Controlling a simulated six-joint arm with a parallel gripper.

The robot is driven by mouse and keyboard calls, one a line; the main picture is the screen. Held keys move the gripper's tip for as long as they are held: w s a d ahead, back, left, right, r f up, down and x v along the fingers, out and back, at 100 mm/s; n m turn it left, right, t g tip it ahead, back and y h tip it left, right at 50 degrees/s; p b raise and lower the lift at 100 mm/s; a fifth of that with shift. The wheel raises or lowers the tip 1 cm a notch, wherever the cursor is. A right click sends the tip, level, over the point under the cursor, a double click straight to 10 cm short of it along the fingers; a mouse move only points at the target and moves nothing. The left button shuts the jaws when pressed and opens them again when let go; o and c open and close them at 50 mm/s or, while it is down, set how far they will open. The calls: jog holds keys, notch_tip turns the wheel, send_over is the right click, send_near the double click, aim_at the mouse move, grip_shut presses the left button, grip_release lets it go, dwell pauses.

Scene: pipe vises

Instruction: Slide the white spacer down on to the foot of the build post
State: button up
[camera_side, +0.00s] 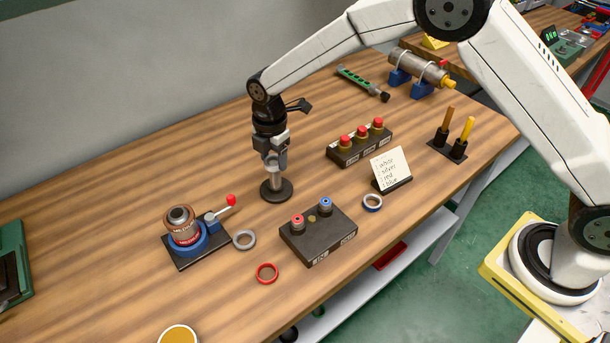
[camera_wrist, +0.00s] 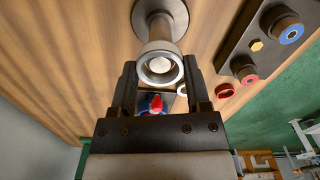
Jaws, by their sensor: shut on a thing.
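My gripper (camera_side: 272,160) points down over the build post (camera_side: 277,180), which stands upright on a round dark foot (camera_side: 267,194). The gripper is shut on the white spacer (camera_wrist: 146,78), a pale ring between the fingertips (camera_wrist: 160,82) in the wrist view. The post's round top shows inside the ring, and the ring appears to be around the post's upper end. The post's shaft (camera_wrist: 171,32) runs from the ring to the foot (camera_wrist: 139,16), with bare shaft between them. In the side view the fingers mostly hide the spacer.
A silver ring (camera_side: 236,241), a red ring (camera_side: 266,280) and a blue-and-white ring (camera_side: 372,209) lie nearby. A button box (camera_side: 318,236), a three-button box (camera_side: 345,155), a handwritten card (camera_side: 391,168) and a vise with a pipe (camera_side: 183,222) surround the post. The wood behind the post is clear.

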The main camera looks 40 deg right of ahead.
aim_at(275, 176)
jog(key=shift+f, duration=3.05)
dwell(0.4)
jog(key=o, duration=1.3)
jog(key=shift+r, duration=3.95)
